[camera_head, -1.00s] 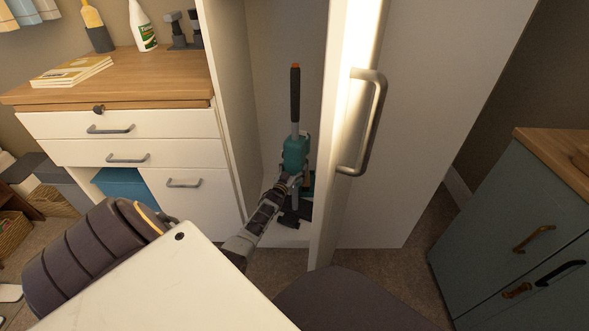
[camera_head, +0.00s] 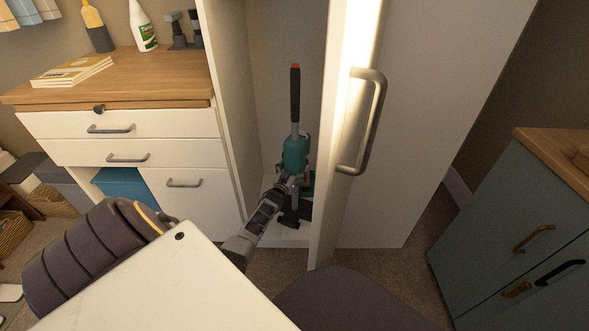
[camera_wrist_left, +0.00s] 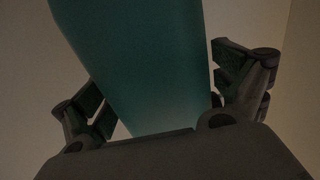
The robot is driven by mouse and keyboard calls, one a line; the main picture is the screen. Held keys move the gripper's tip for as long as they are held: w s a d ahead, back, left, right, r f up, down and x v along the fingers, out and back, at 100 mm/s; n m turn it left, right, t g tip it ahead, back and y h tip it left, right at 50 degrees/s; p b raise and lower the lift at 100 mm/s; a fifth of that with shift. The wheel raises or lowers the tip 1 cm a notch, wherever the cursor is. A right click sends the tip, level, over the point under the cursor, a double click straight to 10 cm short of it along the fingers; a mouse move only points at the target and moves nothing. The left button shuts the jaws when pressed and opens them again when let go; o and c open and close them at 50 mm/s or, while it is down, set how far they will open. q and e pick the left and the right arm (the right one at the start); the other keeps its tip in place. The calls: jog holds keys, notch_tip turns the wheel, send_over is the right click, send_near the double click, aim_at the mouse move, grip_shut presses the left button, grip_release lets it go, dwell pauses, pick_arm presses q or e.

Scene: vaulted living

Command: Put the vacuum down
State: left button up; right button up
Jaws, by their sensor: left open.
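The vacuum (camera_head: 296,151) stands upright inside the tall white cabinet, with a teal body and a black handle tipped in orange. Its base is low on the cabinet floor (camera_head: 285,236), partly hidden by my arm. My left gripper (camera_head: 291,180) is at the teal body, reaching in from the lower left. In the left wrist view the teal body (camera_wrist_left: 142,65) fills the middle, between the two spread fingers of the left gripper (camera_wrist_left: 165,100). The fingers are open, with a gap showing at the left finger. My right gripper is not in view.
The cabinet's open door (camera_head: 345,215) with its metal handle (camera_head: 376,122) stands close to the right of my arm. A white drawer unit (camera_head: 120,150) with a wooden top is on the left. A blue-green cabinet (camera_head: 520,230) stands at the right.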

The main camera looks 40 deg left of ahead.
pick_arm(q)
jog(key=shift+s, duration=0.1)
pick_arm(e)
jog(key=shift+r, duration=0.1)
pick_arm(q)
jog(key=shift+p+v, duration=1.3)
jog(key=shift+v, duration=1.15)
jog(key=p, duration=0.3)
send_near(291, 173)
jog(key=shift+x, duration=0.9)
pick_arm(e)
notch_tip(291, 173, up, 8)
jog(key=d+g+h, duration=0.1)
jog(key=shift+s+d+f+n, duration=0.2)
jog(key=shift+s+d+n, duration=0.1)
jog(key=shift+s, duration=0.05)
pick_arm(q)
jog(key=shift+c, duration=0.4)
